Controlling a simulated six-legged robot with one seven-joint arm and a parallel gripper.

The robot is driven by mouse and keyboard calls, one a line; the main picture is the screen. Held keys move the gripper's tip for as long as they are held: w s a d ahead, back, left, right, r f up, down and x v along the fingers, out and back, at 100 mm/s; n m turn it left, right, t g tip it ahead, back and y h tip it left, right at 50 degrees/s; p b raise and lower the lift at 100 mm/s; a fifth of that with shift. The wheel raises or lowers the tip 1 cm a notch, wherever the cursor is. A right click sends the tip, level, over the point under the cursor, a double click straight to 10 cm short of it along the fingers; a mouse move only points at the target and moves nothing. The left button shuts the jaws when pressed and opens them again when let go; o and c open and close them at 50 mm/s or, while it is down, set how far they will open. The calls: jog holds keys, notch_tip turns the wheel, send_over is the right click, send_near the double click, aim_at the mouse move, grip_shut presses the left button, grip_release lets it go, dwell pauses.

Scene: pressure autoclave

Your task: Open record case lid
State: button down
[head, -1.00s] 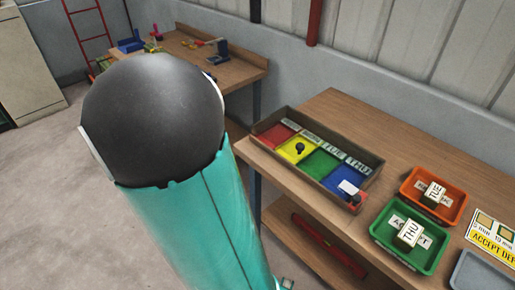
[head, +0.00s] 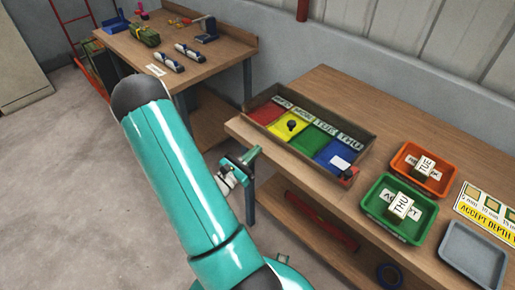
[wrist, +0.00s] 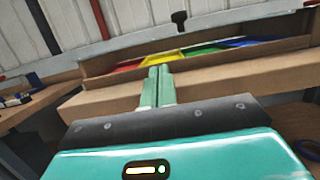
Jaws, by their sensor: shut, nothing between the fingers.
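The record case (head: 285,153) is a shallow brown open-looking box on the wooden bench. Red, yellow, green and blue panels lie inside, with day labels along the back. A black knob (head: 291,125) stands over the yellow panel; in the wrist view the knob (wrist: 179,20) rises above the case rim. I cannot tell whether a clear lid lies under it. My gripper (head: 249,156) is off the bench's left front edge, left of the case and apart from it. In the wrist view my gripper (wrist: 159,72) has its fingers together and empty, pointing toward the case front (wrist: 215,57).
An orange tray (head: 400,160) and a green tray (head: 427,231) hold day blocks right of the case. A grey tray (head: 449,252) is at the right front. A red part (head: 349,173) sits at the case's right corner. Another bench (head: 135,52) stands at the back left.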

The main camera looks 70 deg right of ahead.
jog(key=x, duration=0.8)
jog(key=shift+r, duration=0.2)
